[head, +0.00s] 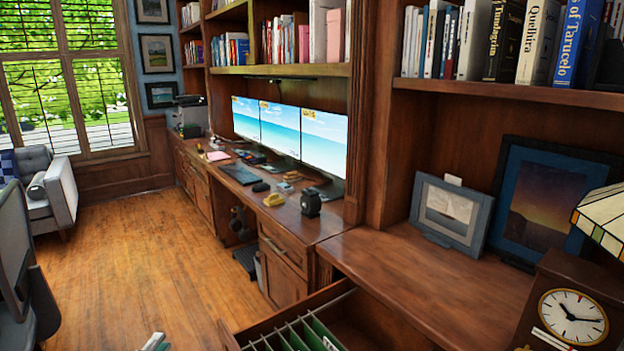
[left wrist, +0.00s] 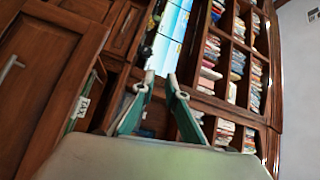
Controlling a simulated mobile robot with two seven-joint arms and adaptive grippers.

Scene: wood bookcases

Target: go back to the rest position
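My left gripper (head: 156,343) shows only as its fingertips at the bottom edge of the head view, above the wood floor and left of an open drawer. In the left wrist view its two fingers (left wrist: 157,86) stand apart with nothing between them, so it is open and empty. My right gripper is in neither view.
The open drawer (head: 240,341) with green hanging files juts out at the bottom. A long wooden desk (head: 330,222) with monitors (head: 280,128) runs along the bookcases. A clock (head: 572,317) stands at bottom right. A grey armchair (head: 62,190) is far left. The floor (head: 135,255) between is clear.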

